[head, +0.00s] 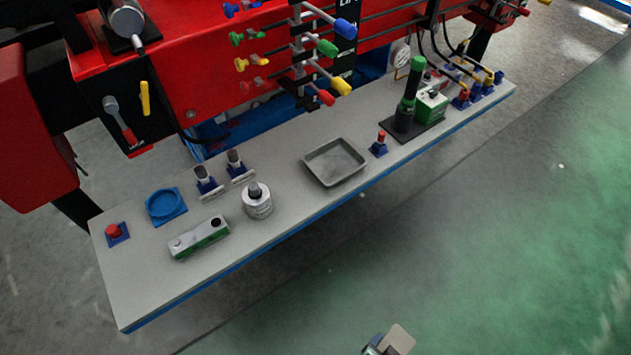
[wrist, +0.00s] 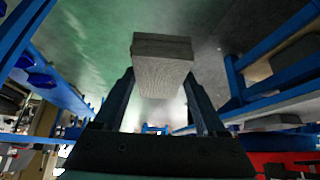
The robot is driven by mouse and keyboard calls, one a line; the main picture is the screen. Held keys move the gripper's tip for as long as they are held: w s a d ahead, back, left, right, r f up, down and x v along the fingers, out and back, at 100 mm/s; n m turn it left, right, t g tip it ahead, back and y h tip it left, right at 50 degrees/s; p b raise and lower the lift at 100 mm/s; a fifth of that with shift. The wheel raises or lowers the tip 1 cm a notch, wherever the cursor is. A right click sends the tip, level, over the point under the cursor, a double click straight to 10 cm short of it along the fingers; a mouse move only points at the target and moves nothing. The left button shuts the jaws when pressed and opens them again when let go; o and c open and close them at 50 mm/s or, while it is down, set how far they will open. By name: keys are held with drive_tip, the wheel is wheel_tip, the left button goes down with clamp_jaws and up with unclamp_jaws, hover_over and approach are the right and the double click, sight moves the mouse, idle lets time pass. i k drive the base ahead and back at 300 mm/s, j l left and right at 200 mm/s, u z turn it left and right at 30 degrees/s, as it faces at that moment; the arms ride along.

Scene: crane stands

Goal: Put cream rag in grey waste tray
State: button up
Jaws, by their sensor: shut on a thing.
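The cream rag (head: 400,338) shows as a small folded, block-like piece at the bottom edge of the head view. In the wrist view the rag (wrist: 162,65) looks greyish and sits between the two fingers. My gripper (wrist: 160,84) is shut on it; in the head view my gripper (head: 378,346) is partly cut off by the frame. The grey waste tray (head: 335,160) lies on the bench shelf in the middle of the head view and looks empty. The rag is held out over the green floor, well in front of the shelf and apart from the tray.
Coloured levers (head: 328,70) overhang behind the tray. The green floor (head: 480,230) in front is clear.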

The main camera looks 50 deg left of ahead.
sight(334, 166)
drive_tip(key=u, duration=1.3)
